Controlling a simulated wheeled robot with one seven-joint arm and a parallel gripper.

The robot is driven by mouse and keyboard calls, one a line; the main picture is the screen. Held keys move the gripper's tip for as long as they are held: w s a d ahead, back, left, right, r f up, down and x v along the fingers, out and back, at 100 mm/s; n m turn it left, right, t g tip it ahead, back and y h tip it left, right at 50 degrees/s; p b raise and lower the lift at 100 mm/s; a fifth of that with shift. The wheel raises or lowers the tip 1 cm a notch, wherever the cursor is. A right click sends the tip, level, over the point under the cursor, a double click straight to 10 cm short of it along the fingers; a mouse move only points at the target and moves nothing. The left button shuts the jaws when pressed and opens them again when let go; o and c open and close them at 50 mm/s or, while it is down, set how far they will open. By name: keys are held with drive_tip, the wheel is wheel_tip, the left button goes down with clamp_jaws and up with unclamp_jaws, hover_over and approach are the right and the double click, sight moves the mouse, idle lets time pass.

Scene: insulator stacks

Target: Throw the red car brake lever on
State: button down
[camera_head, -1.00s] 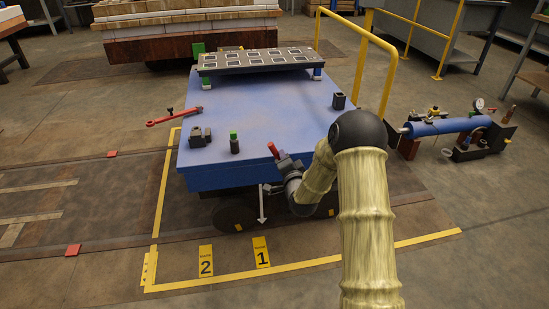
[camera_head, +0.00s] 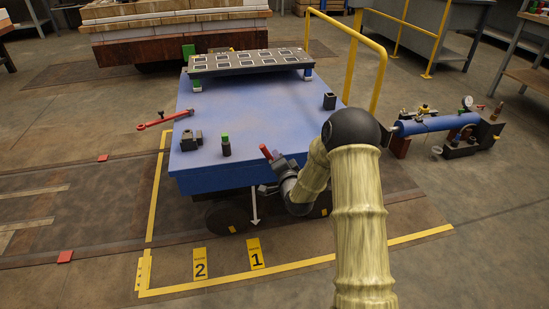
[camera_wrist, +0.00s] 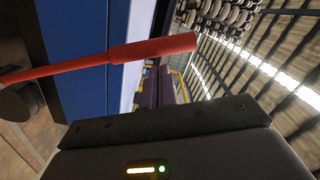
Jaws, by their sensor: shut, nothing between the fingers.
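A red lever (camera_head: 266,152) with a thicker grip stands tilted at the near edge of the blue-topped car (camera_head: 250,120). In the wrist view a red lever (camera_wrist: 110,61) crosses close above the dark gripper body, its thick grip toward the upper right. My gripper (camera_head: 269,188) is at the near side of the car, just below and beside the lever. It is shut and empty. I cannot tell whether it touches the lever. The lever's lower end is hidden by my gripper. A white arrow (camera_head: 254,207) points down beside the gripper.
A second red bar (camera_head: 164,121) juts from the car's left edge. Black blocks (camera_head: 191,139) and a slotted rack (camera_head: 250,62) are on top. A yellow rail (camera_head: 380,70) rises at the right. A blue cylinder device (camera_head: 437,125) sits farther right. Floor in front is clear.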

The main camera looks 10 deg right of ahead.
drive_tip(key=s+d+r+p, duration=0.1)
drive_tip(key=s+d+p, duration=0.2)
drive_tip(key=s, duration=0.7)
drive_tip(key=shift+s+d+r, duration=0.15)
drive_tip(key=shift+s+d, duration=0.15)
drive_tip(key=s+a+r+n+g+h+p, duration=0.1)
drive_tip(key=s+r+n+g+p, duration=0.1)
drive_tip(key=s+r+n+g, duration=0.45)
drive_tip(key=s+a+r+n+g+p, duration=0.1)
drive_tip(key=s+g+p, duration=0.25)
drive_tip(key=s, duration=0.65)
drive_tip(key=s+a+r+n+g+h+p, duration=0.1)
drive_tip(key=s+r+n+g, duration=0.35)
drive_tip(key=s, duration=0.35)
wheel_tip(320, 180, up, 37)
drive_tip(key=p, duration=3.8)
drive_tip(key=shift+r+m+g, duration=0.2)
drive_tip(key=shift+m+g, duration=0.15)
drive_tip(key=shift+m, duration=0.05)
